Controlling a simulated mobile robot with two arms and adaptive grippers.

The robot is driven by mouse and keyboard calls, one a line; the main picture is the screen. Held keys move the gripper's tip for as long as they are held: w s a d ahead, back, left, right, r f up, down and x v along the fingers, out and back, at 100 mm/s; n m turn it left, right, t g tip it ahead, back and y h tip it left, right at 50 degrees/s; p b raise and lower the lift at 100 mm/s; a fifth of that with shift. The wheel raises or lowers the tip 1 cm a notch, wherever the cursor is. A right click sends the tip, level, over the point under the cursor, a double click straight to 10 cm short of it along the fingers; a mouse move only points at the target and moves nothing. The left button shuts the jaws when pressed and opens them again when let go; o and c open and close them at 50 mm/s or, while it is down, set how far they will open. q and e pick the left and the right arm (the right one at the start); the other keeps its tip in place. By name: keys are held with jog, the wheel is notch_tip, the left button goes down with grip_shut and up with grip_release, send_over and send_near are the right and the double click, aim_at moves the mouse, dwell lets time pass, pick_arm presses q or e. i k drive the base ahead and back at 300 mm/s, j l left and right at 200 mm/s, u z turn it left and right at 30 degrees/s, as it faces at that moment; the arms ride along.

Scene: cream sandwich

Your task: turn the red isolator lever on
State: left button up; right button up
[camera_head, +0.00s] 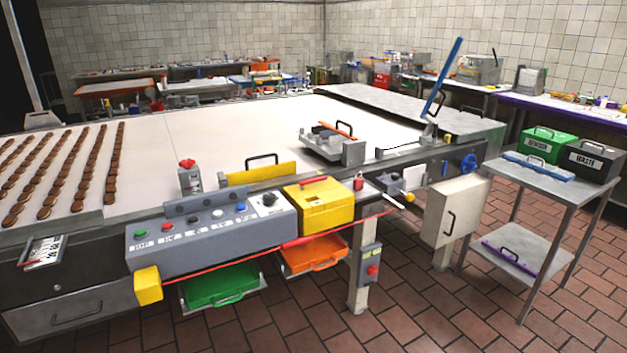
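I cannot tell for certain which red part is the isolator lever. A small upright red part (358,181) stands on the machine's front rail, right of the yellow box. A grey box (369,262) on the machine's leg carries a red knob (373,271). The on or off position of any of these is too small to read. Neither of my grippers is in view.
A grey control panel (212,232) with several coloured buttons runs along the machine's front, with a red cord (240,262) below it. Green (219,286) and orange (313,254) trays hang underneath. A metal cart (555,190) stands at right. The tiled floor (440,305) in front is clear.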

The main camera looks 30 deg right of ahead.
aim_at(302, 183)
jog(key=i+l+z, duration=0.7)
jog(key=i+l, duration=0.15)
jog(key=i, duration=0.1)
